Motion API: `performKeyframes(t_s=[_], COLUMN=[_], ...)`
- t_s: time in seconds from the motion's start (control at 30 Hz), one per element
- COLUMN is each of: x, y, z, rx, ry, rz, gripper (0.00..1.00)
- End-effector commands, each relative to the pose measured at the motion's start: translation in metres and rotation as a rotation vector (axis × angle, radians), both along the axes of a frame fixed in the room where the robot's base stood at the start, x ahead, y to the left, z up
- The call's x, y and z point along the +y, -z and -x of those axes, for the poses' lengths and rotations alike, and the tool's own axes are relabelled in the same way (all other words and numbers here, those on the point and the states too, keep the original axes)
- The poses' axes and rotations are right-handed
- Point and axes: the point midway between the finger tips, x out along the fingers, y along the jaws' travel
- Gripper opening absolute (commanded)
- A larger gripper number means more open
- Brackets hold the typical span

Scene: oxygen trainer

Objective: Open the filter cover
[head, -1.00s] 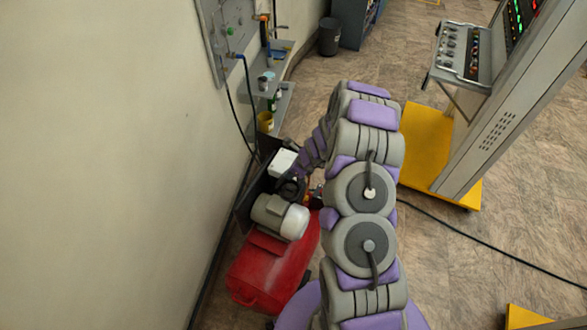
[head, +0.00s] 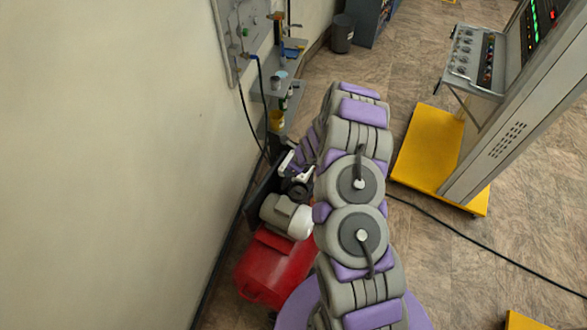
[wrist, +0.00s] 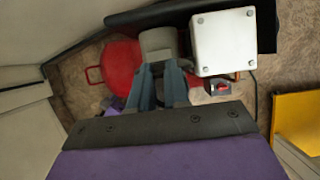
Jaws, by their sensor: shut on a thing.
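The red compressor (head: 270,270) stands on the floor by the wall, with a grey motor (head: 287,215) on it. In the wrist view, the motor (wrist: 158,42) lies beyond my fingers and a white box with corner screws (wrist: 223,43) is at their right. My gripper (wrist: 160,75) has its two blue-grey fingers apart, shut on a part between them. I take this part for the filter cover, but its outline is hard to make out. In the head view, my arm hides most of the gripper and the place it holds.
A wall runs along the left, with a panel (head: 243,40) and shelves (head: 272,95) farther back. A console on a yellow base (head: 428,150) stands at right. A dark cable (head: 480,240) crosses the floor. A black bin (head: 342,33) is at the back.

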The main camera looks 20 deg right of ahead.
Motion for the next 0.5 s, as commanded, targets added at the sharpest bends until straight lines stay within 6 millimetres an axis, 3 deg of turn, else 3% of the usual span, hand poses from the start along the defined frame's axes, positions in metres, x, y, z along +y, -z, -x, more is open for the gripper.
performKeyframes(t_s=[0.5], x=[0.0039], y=[-0.0045], z=[-0.0072], rx=[-0.009], ry=[0.003], rz=[-0.001], gripper=[0.0])
